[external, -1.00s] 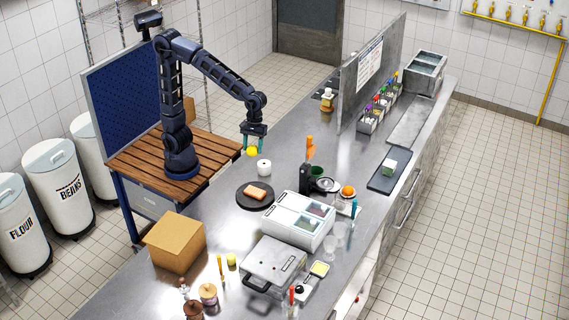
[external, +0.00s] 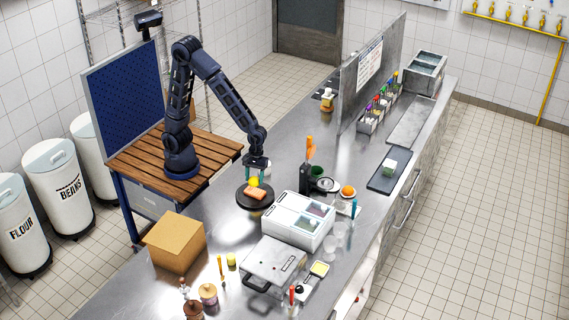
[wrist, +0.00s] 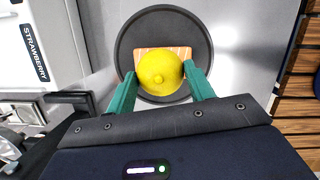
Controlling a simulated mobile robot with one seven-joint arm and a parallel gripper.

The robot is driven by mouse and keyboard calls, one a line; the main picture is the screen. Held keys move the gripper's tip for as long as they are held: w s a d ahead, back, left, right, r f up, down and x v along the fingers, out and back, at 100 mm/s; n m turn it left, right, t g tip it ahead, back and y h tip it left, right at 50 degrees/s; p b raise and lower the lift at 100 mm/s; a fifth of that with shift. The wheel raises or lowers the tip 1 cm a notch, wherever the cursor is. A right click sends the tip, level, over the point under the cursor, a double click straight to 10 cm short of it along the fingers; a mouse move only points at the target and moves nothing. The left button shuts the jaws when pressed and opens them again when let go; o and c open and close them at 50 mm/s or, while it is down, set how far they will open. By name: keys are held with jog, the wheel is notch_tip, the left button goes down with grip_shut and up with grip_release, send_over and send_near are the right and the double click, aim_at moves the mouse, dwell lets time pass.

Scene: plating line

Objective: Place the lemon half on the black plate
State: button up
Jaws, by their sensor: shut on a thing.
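The yellow lemon half (wrist: 160,73) is between the two green fingers of my gripper (wrist: 160,86), which is shut on it. In the external view the lemon half (external: 254,182) shows just under my gripper (external: 257,175). The round black plate (wrist: 200,35) lies below it on the counter, and it also shows in the external view (external: 243,201). A pinkish-orange slab of food (external: 257,194) lies on the plate, and the lemon half partly hides it in the wrist view. I cannot tell whether the lemon half touches the slab.
A white two-lidded box (external: 300,218) stands right of the plate, with a grey metal appliance (external: 272,262) in front of it. A black holder with an orange-handled tool (external: 306,176) stands behind. A cardboard box (external: 175,243) is at the left front.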

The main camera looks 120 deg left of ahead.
aim_at(256, 189)
jog(key=shift+f, duration=2.35)
jog(key=shift+f, duration=0.2)
jog(key=o, duration=1)
jog(key=w+v, duration=0.1)
jog(key=v, duration=1.1)
jog(key=s+r+m+t+y, duration=0.1)
jog(key=s+r+m, duration=0.3)
jog(key=s, duration=0.5)
jog(key=s+r+m+t+y, duration=0.1)
jog(key=s+r+m, duration=0.4)
jog(key=s+m, duration=0.4)
jog(key=s+r+m+t+y, duration=0.1)
jog(key=s+r+m+t, duration=0.1)
jog(key=s+r+m, duration=0.3)
jog(key=shift+s+m, duration=1.1)
jog(key=shift+s, duration=0.85)
